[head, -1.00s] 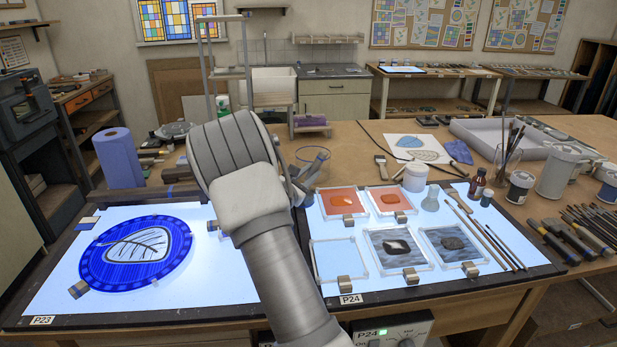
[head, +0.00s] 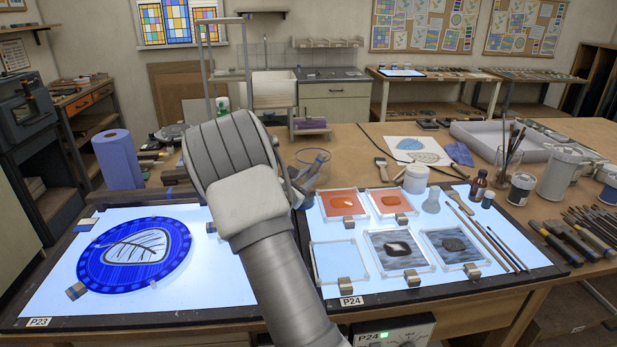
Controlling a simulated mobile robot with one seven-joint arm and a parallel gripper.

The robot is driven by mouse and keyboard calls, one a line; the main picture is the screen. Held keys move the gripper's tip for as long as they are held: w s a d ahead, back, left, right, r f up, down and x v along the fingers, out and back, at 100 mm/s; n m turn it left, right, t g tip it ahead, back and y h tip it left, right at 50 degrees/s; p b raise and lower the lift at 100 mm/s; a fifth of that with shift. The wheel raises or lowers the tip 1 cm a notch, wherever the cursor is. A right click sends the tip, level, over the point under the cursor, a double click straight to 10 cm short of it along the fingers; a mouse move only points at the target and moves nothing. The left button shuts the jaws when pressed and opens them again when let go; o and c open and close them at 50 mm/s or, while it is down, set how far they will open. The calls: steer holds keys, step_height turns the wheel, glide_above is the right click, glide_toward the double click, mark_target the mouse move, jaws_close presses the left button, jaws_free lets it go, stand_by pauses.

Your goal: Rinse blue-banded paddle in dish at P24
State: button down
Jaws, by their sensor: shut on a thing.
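A clear glass dish (head: 322,158) stands on the wooden bench behind the P24 light panel (head: 385,290). My gripper (head: 303,182) is beside the dish's near left side, partly hidden behind my own forearm and wrist. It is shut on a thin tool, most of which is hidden. I cannot make out a blue band on it, nor whether its end is inside the dish or only in front of it.
On P24 lie several small framed panes (head: 398,252), clips, a small flask (head: 432,199) and long sticks (head: 490,245). A blue leaf disc (head: 95,265) lies on P23 at left.

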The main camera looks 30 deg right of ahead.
mark_target(317, 163)
steer(key=shift+s+d+r+p, duration=0.15)
steer(key=shift+s+r, duration=0.1)
steer(key=shift+r, duration=0.35)
steer(key=shift+s+d+r+p, duration=0.1)
steer(key=shift+s+d+r, duration=0.1)
steer(key=shift+r, duration=0.4)
steer(key=shift+s+d+r+p, duration=0.15)
steer(key=shift+s+r, duration=0.1)
steer(key=shift+r, duration=0.35)
steer(key=shift+r+p, duration=1)
steer(key=shift+r, duration=1.2)
